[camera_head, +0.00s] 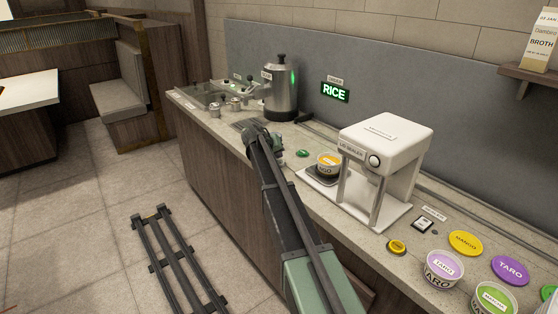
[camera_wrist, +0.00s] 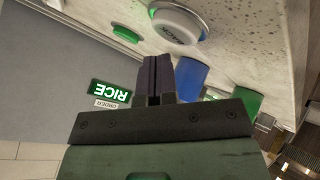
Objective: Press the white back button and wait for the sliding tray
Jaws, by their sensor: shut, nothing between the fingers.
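The white back button (camera_wrist: 174,26) shows at the top of the wrist view, a round cap with lettering on a metallic ring, set on the speckled counter. My gripper (camera_wrist: 157,60) is shut and empty, its fingertips just below the button in that view; a gap shows between them. In the head view my gripper is by the counter near the middle, largely hidden by my arm, and I cannot make out the white button there.
A green button (camera_head: 302,153) is on the counter near my arm. Taro (camera_head: 443,268) and matcha (camera_head: 494,300) cups and lids are at right.

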